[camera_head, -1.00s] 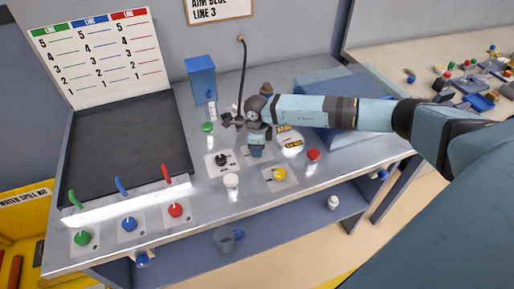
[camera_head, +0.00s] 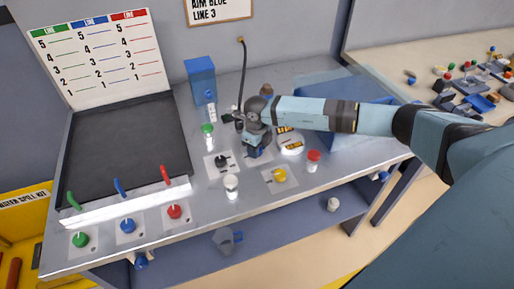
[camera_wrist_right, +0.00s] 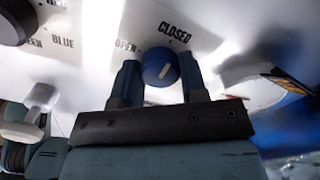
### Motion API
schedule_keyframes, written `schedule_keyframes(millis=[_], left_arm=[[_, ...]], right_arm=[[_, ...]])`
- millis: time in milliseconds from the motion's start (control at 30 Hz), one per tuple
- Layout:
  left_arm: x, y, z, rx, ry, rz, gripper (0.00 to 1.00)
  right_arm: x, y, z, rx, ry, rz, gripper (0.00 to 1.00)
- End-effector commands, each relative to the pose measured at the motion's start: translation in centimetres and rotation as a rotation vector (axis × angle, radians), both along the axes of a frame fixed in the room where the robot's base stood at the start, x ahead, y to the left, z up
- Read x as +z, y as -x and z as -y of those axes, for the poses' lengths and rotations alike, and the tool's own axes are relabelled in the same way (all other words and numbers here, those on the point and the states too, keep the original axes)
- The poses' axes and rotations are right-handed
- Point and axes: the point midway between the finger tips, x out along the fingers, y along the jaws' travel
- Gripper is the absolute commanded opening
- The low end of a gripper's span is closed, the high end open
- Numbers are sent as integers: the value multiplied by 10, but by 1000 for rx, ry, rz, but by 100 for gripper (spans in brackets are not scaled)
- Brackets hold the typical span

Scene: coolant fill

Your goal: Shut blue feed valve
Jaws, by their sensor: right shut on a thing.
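The blue feed valve knob (camera_wrist_right: 158,68) sits between my right gripper's fingers (camera_wrist_right: 158,82) in the right wrist view. In the head view my right gripper (camera_head: 254,149) reaches down to the bench top in front of the blue tank and hides most of the valve. Its fingers are shut on the knob. My left gripper is not in view.
A black knob (camera_head: 221,161) and a yellow knob (camera_head: 279,175) stand close by on white plates. Small capped bottles are near: green-capped (camera_head: 208,137), white (camera_head: 232,187) and red-capped (camera_head: 313,160). A black hose (camera_head: 242,75) hangs behind the gripper.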

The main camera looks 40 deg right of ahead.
Motion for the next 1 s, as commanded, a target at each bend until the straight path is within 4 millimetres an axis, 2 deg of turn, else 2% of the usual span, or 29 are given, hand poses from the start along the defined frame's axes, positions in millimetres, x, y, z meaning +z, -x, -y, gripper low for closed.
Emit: schedule_keyframes(millis=[300,333,400,433,767,867,1000], left_arm=[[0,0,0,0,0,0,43],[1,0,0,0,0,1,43],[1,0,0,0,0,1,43],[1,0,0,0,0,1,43],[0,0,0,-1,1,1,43],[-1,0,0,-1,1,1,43],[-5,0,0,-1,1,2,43]], right_arm=[[1,-1,0,-1,1,1,16],[1,-1,0,-1,1,1,44],[1,-1,0,-1,1,1,60],[1,-1,0,-1,1,1,65],[4,0,0,0,1,1,65],[14,-1,1,-1,0,2,65],[42,-2,0,0,0,5,65]])
